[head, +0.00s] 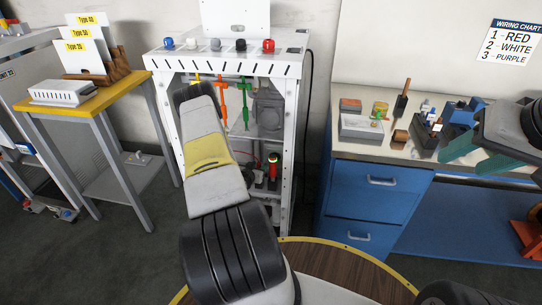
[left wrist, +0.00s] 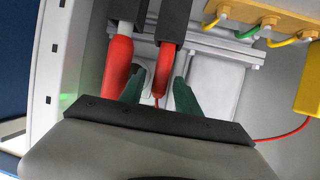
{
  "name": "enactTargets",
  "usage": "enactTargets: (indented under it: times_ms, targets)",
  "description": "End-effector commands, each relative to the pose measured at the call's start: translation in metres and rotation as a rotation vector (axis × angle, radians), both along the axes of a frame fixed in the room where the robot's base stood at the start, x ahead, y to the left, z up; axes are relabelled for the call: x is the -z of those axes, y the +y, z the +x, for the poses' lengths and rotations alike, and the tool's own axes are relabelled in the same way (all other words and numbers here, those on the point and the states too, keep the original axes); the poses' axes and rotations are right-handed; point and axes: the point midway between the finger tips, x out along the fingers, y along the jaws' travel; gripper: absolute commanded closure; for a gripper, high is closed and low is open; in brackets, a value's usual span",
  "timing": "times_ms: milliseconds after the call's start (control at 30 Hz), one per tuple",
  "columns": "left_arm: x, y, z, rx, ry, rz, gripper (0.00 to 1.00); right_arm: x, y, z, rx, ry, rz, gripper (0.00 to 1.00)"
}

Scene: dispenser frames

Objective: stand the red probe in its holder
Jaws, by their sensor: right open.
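A red-and-black probe (head: 272,162) shows low inside the white frame in the head view. In the left wrist view two dark-shafted red parts lie side by side: a left one (left wrist: 118,62) and a middle one (left wrist: 166,60), with a thin red wire by the middle one. Which is the probe and which the holder I cannot tell. My left gripper (left wrist: 160,78) has its green fingers apart, either side of the middle red part, with gaps visible; contact is not clear. In the head view my own arm hides it. My right gripper (head: 478,152) is open and empty at the right.
The white frame (head: 293,125) has posts close around the left arm, and hanging yellow, orange and green parts (head: 245,95). Coloured wires (left wrist: 245,30) run near the left gripper. A blue workbench (head: 375,190) with small items stands right. A yellow-topped table (head: 95,100) stands left.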

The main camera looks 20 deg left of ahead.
Motion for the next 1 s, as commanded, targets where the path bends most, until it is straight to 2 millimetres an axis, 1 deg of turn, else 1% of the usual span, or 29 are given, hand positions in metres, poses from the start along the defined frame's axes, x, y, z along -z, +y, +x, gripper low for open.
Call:
enactTargets:
  times_ms: [33,200,300,400,600,1000]
  targets:
    - [-0.005,0.0,-0.012,-0.001,0.002,-0.001,0.61,0.0,0.0,0.0,0.0,0.0,0.0,0.48]
    - [-0.019,-0.004,-0.046,0.0,0.002,-0.001,0.61,0.0,0.0,0.0,0.0,0.0,0.0,0.48]
    - [-0.026,-0.006,-0.062,-0.002,0.002,-0.002,0.61,0.0,0.0,0.0,0.0,0.0,0.0,0.48]
    - [-0.03,-0.007,-0.073,0.001,0.001,-0.001,0.61,0.0,0.0,0.0,0.0,0.0,0.0,0.48]
    - [-0.035,-0.008,-0.081,0.0,-0.001,0.0,0.61,0.0,0.0,0.0,0.0,0.0,0.0,0.48]
    - [-0.034,-0.009,-0.081,0.001,-0.001,-0.001,0.61,0.0,0.0,0.0,0.0,0.0,0.0,0.48]
